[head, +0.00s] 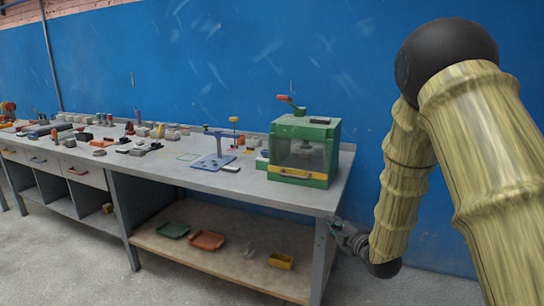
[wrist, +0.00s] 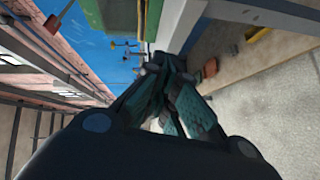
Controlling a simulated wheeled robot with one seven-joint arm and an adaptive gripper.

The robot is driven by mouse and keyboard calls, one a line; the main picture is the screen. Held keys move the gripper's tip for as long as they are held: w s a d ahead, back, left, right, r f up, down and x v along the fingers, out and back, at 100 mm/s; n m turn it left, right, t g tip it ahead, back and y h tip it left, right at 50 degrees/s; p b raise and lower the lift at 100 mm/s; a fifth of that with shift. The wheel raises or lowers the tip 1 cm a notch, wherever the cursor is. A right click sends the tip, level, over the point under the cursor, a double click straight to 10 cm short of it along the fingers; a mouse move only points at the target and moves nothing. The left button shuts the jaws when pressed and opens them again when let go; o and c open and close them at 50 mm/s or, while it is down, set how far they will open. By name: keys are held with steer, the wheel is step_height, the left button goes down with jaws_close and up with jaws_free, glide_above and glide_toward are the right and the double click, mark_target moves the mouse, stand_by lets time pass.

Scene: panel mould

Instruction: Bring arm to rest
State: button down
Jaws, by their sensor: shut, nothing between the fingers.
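My arm (head: 408,150) comes in from the right in the head view and hangs bent, with its lower link reaching down. My gripper (head: 338,229) is at the right front corner of the workbench, beside its leg. Whether it touches the bench cannot be told. In the wrist view my gripper (wrist: 165,75) shows dark fingers drawn together, with nothing held between them.
The workbench (head: 210,181) runs along the blue wall. A green machine (head: 303,150) stands near its right end. A blue stand (head: 213,160) and several small parts lie further left. The lower shelf holds a green tray (head: 172,230), a red tray (head: 207,240) and a yellow bin (head: 281,260).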

steer(key=s+d+f+m+g+h+p, duration=0.1)
steer(key=s+f+m+g+h+p, duration=0.3)
steer(key=s+f, duration=0.7)
steer(key=s+d+f+m+g+b, duration=0.1)
steer(key=s+d+f+m+g, duration=0.15)
steer(key=s+f+m, duration=0.85)
steer(key=s+f+m+g+p, duration=0.1)
steer(key=s+f+g, duration=0.3)
steer(key=s, duration=1.1)
steer(key=s+f+m+g+h+p, duration=0.1)
steer(key=s+f+m+g, duration=0.3)
steer(key=s, duration=1.2)
step_height(320, 180, down, 4)
steer(key=shift+s+f+g+p, duration=0.3)
steer(key=shift+g+p, duration=0.25)
steer(key=shift+p, duration=0.2)
